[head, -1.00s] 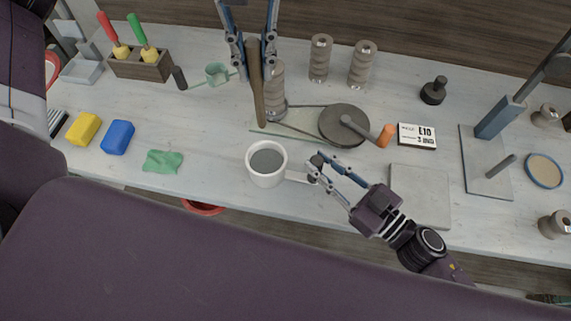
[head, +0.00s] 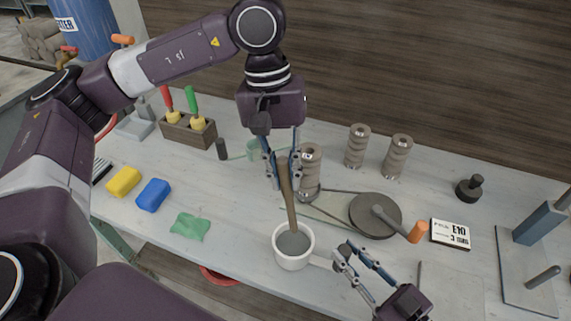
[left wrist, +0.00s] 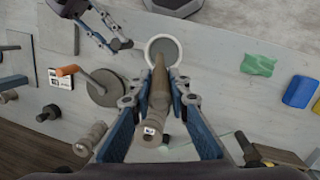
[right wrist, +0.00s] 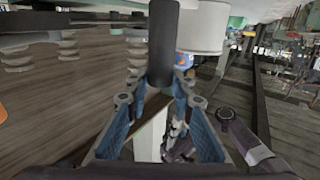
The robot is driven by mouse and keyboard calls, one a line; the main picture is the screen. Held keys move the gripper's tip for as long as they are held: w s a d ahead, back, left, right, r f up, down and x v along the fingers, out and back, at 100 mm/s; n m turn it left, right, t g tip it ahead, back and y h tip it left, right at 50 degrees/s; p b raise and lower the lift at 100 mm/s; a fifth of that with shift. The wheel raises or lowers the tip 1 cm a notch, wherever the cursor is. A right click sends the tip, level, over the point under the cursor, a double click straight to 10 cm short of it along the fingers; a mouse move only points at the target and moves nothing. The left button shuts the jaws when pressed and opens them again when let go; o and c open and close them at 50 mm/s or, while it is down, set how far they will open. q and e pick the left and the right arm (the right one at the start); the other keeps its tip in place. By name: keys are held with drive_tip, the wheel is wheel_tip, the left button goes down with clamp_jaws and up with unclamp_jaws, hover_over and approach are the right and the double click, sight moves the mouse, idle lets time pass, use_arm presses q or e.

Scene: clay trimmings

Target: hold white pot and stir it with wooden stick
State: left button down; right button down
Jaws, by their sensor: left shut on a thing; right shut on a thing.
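The white pot (head: 280,260) stands at the table's front edge with grey content inside; whether it touches the table is unclear. My right gripper (head: 345,256) is shut on its handle, at the pot's right. In the right wrist view the dark handle grip (right wrist: 163,45) sits between the fingers, with the white pot (right wrist: 200,28) beyond. My left gripper (head: 283,172) is shut on the wooden stick (head: 289,205) above the pot. The stick points down and its lower end overlaps the pot's mouth. The left wrist view shows the stick (left wrist: 159,90) lined up with the pot (left wrist: 151,54).
Ribbed grey cylinders (head: 357,146) and a round wheel with an orange-handled crank (head: 376,216) stand behind and right. A green cloth (head: 190,227), a blue block (head: 153,194) and a yellow block (head: 123,181) lie left. A price card (head: 450,234) is right.

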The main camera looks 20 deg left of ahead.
use_arm(q)
wheel_tip(320, 180, down, 9)
idle(0.9)
drive_tip(key=shift+f, duration=0.1)
